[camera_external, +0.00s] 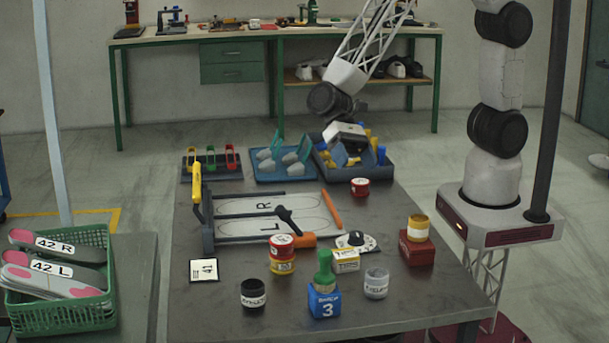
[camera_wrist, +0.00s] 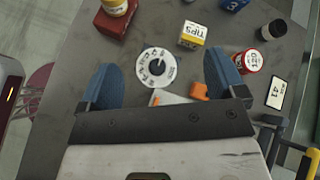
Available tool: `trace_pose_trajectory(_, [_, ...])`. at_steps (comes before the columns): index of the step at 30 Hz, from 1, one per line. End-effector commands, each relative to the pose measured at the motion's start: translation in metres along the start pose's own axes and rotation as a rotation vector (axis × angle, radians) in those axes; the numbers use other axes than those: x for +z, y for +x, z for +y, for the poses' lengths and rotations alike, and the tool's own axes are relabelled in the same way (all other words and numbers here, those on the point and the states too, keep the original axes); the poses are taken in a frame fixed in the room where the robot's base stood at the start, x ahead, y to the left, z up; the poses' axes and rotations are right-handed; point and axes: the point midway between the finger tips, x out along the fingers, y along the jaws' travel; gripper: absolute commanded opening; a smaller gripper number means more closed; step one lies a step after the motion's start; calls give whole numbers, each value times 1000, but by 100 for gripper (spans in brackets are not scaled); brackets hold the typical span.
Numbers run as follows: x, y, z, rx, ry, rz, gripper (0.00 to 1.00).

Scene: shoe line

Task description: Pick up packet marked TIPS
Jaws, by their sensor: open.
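The packet marked TIPS is a small white and yellow box; in the wrist view the packet (camera_wrist: 192,34) lies near the top, and in the external view the packet (camera_external: 346,261) sits on the dark table right of the red and yellow tins. My gripper (camera_wrist: 165,82) has its blue fingers wide apart with nothing between them. In the external view my gripper (camera_external: 343,150) is above the blue bin at the back of the table, well behind the packet and apart from it.
An L/R board (camera_external: 268,217) lies behind.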

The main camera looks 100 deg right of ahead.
Motion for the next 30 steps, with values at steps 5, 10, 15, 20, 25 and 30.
trace_pose_trajectory(5, [-27, 40, -18, -47, 132, -66, 89])
trace_pose_trajectory(10, [-52, 77, -32, -95, 257, -122, 89])
trace_pose_trajectory(15, [-75, 108, -42, -138, 364, -164, 89])
trace_pose_trajectory(20, [-88, 125, -47, -163, 423, -186, 89])
trace_pose_trajectory(25, [-93, 131, -48, -172, 445, -194, 89])
trace_pose_trajectory(30, [-93, 130, -48, -172, 445, -194, 89])
